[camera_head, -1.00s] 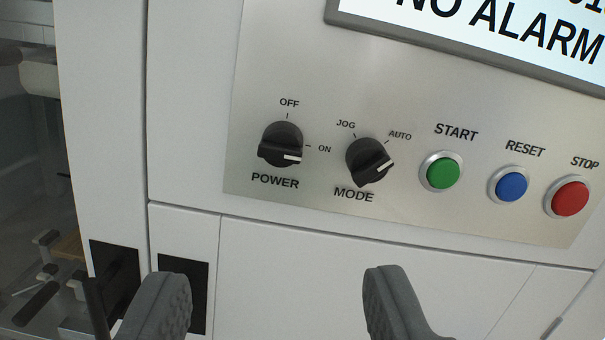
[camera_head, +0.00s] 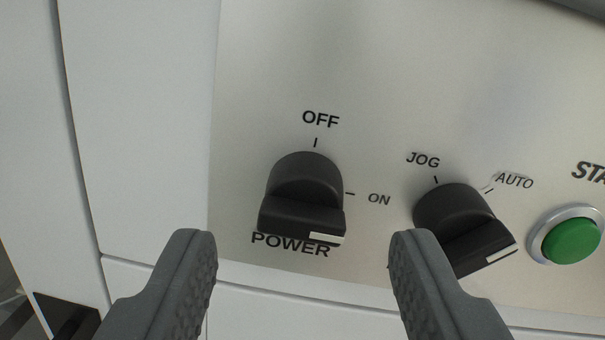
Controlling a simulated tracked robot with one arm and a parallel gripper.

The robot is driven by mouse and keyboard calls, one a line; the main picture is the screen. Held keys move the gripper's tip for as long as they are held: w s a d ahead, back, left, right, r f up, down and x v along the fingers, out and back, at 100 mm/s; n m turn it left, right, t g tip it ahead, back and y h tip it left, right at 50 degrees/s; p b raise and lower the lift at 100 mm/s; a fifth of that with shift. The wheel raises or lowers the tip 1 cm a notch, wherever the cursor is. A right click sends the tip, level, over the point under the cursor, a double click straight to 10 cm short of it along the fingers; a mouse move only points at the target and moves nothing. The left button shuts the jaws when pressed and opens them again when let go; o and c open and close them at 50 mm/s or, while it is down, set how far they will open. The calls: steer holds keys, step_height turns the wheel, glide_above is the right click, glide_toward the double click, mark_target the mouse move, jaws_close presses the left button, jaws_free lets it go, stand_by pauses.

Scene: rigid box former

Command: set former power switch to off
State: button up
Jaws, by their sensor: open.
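My gripper (camera_head: 302,240) is open and empty. Its two grey fingers stand apart at the lower left and lower right of the knob, with the knob between and beyond them. I cannot tell the exact gap in depth. The right finger is close to the mode knob in the picture.
The black mode knob (camera_head: 463,225) sits close to the right, its pointer toward the AUTO side. The green start button (camera_head: 571,241) is farther right. The metal panel (camera_head: 400,90) above the knobs is bare. White cabinet front (camera_head: 140,120) lies to the left.

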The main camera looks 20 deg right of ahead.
mark_target(300, 232)
steer(key=shift+x, duration=1.55)
steer(key=c, duration=0.9)
